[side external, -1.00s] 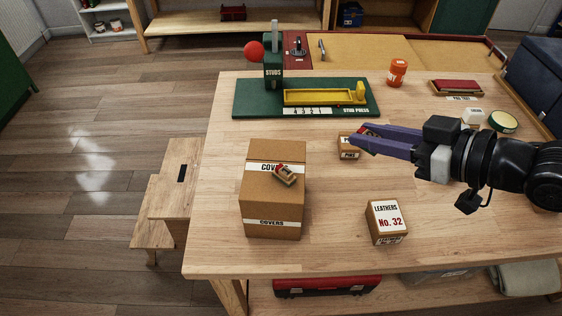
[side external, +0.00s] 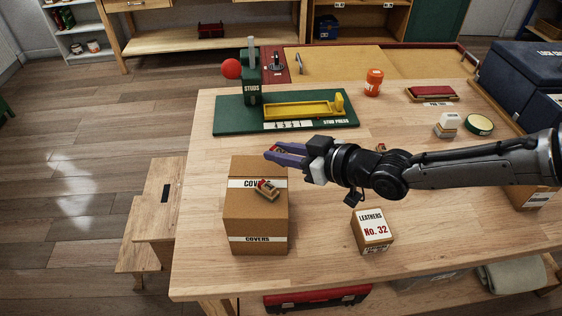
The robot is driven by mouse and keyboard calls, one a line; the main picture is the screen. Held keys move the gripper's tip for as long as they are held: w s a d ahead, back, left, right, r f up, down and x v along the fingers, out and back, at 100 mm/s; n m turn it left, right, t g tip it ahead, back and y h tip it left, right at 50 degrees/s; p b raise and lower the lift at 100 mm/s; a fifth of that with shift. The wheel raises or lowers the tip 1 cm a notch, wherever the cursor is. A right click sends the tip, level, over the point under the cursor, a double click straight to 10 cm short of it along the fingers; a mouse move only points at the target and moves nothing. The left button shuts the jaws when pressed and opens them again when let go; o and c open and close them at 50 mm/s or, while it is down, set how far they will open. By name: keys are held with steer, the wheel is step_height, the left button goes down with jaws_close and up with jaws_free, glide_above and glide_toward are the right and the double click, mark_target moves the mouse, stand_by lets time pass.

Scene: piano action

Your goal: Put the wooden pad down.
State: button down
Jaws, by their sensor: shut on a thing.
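My gripper (side external: 270,151), with purple fingers, reaches in from the right. It is above the table near the back edge of the COVERS carton. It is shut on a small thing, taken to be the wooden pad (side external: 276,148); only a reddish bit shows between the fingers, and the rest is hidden. A similar small wooden piece with a red part (side external: 267,190) lies on top of the brown COVERS carton (side external: 256,217), in front of the gripper.
A green stud press (side external: 230,122) with a yellow bar stands behind. A LEATHERS box (side external: 373,231) sits front right. An orange jar (side external: 374,82), a red-topped pad tray (side external: 431,93) and a round tin (side external: 479,125) stand at back right.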

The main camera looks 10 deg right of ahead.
mark_target(281, 173)
steer(key=shift+w+f, duration=0.1)
steer(key=shift+f, duration=1.55)
steer(key=shift+f, duration=0.1)
steer(key=c, duration=0.7)
jaws_free()
steer(key=v, duration=1.2)
